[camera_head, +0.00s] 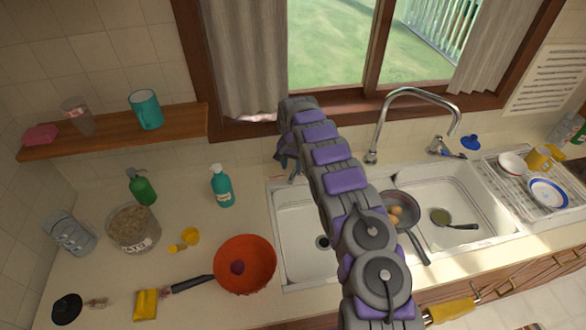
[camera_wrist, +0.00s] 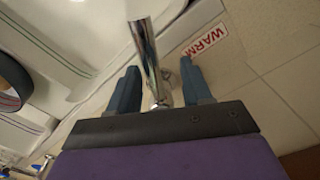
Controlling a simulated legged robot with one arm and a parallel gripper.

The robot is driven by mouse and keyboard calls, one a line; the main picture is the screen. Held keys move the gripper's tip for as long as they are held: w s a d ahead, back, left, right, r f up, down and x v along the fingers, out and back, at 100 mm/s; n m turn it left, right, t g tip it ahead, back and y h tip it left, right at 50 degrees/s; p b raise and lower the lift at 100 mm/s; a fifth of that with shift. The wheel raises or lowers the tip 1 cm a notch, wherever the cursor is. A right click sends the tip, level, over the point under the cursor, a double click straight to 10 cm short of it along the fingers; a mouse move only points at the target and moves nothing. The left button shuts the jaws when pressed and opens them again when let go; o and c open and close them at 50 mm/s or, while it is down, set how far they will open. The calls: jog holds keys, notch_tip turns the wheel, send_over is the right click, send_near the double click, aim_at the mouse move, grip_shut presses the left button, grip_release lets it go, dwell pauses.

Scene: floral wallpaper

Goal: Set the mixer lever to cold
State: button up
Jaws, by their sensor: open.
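A chrome mixer lever or tap stem (camera_wrist: 146,50) runs down the middle of the wrist view. In the head view a small chrome piece (camera_head: 297,173) shows at the sink's back left corner, partly hidden by my gripper (camera_head: 288,160). In the wrist view my gripper (camera_wrist: 160,90) is open, its blue fingers on either side of the chrome stem in the picture. I cannot tell whether either finger touches it. A red-lettered "WARM" label (camera_wrist: 205,41) is on the tile surface right of the stem. No cold label is readable.
A double sink (camera_head: 290,225) holds a pan (camera_head: 398,212) and a ladle (camera_head: 440,216). A tall curved faucet (camera_head: 410,92) stands behind it. A teal soap bottle (camera_head: 222,188) and a red pan (camera_head: 245,265) stand on the left counter. A dish rack (camera_head: 510,195) is at right.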

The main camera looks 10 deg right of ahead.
jog(key=r, duration=0.2)
jog(key=s+r, duration=0.1)
jog(key=r, duration=0.1)
jog(key=shift+s+a, duration=0.1)
notch_tip(320, 180, up, 3)
jog(key=shift+f+p, duration=0.2)
jog(key=shift+p, duration=0.3)
jog(key=r, duration=0.2)
notch_tip(320, 180, up, 10)
jog(key=p, duration=0.4)
send_over(293, 171)
jog(key=shift+a+r, duration=0.15)
jog(key=shift+a, duration=0.1)
jog(key=shift+p, duration=0.3)
dwell(0.5)
